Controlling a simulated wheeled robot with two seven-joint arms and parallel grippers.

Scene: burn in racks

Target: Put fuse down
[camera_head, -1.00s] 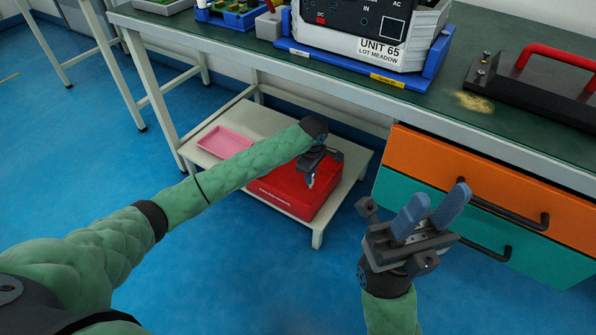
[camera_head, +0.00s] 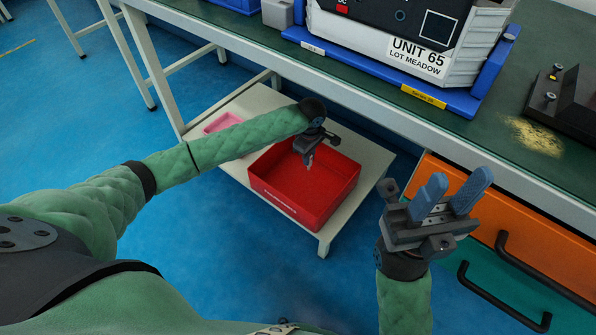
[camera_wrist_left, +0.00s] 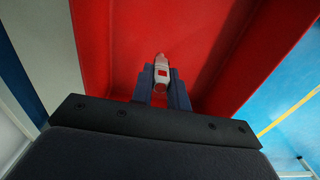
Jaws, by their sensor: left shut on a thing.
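My left gripper (camera_head: 310,157) is over the red bin (camera_head: 334,204) on the low white shelf under the bench. It is shut on the fuse (camera_wrist_left: 161,74), a small light-coloured piece with a red square and a reddish tip, which sticks out past the fingertips in the left wrist view. The fuse is small in the head view, and I cannot tell whether it touches the bin floor. The bin's visible inside looks empty. My right gripper (camera_head: 452,196) is to the right, in front of the drawers, with its two blue fingers apart and nothing between them.
A pink tray (camera_head: 222,122) lies left of the red bin on the shelf (camera_head: 372,176). The bench edge runs above the left arm. UNIT 65 (camera_head: 415,50) stands in a blue cradle on the bench. Orange and teal drawers (camera_head: 480,207) are at the right.

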